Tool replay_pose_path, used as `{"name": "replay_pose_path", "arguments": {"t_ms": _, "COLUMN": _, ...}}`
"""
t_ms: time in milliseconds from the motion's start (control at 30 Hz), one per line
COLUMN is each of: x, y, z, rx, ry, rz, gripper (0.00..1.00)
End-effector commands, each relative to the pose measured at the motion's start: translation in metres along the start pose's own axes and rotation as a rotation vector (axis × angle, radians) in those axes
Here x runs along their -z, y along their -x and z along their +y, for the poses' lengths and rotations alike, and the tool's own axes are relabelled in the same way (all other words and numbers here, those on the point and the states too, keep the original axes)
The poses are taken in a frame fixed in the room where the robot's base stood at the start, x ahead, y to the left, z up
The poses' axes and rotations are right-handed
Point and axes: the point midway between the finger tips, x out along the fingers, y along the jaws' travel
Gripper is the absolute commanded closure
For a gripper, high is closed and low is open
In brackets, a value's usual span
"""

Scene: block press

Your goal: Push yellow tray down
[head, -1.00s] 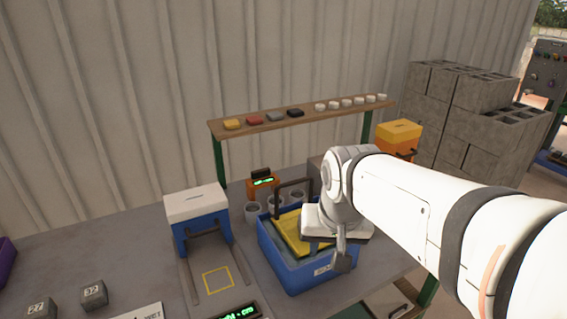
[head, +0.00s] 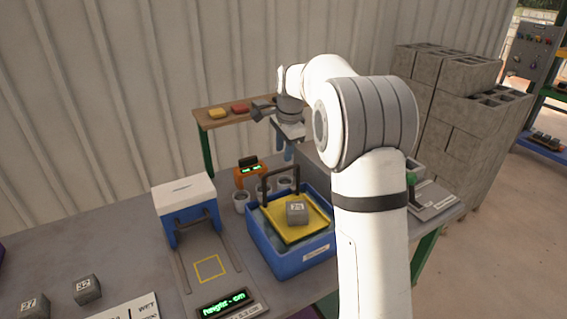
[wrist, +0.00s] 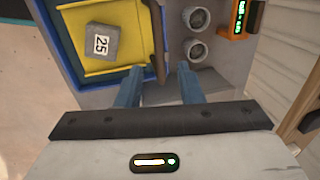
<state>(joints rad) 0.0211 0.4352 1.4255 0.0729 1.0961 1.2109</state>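The yellow tray (head: 277,229) sits inside a blue tub (head: 268,254), with a grey block (head: 297,213) resting on it. The tray also shows in the wrist view (wrist: 130,22), where the block (wrist: 102,43) reads 25. A dark upright handle (head: 266,187) rises at the tray's back edge; in the wrist view it (wrist: 157,45) shows as a dark bar. My gripper (head: 288,157) is above and behind the tub in the head view. In the wrist view its two blue fingers (wrist: 159,70) are apart with nothing held. The handle's end appears between them in the picture; contact cannot be told.
Grey cups (wrist: 195,32) and an orange display box (head: 249,176) stand behind the tub. A white-and-blue box (head: 186,203) is at left. A shelf (head: 202,120) stands at the back. Blocks 27 (head: 34,305) and 32 (head: 87,289) lie front left.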

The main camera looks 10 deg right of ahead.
Motion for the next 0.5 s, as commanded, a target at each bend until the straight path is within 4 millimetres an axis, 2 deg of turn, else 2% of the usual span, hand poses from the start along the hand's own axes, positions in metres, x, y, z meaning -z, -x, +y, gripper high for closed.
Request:
{"name": "replay_pose_path", "arguments": {"t_ms": 300, "x": 0.000, "y": -0.049, "z": 0.001, "rx": -0.003, "ry": 0.001, "rz": -0.001, "gripper": 0.66}}
{"name": "replay_pose_path", "arguments": {"t_ms": 500, "x": 0.000, "y": -0.062, "z": 0.001, "rx": 0.000, "ry": 0.001, "rz": 0.000, "gripper": 0.66}}
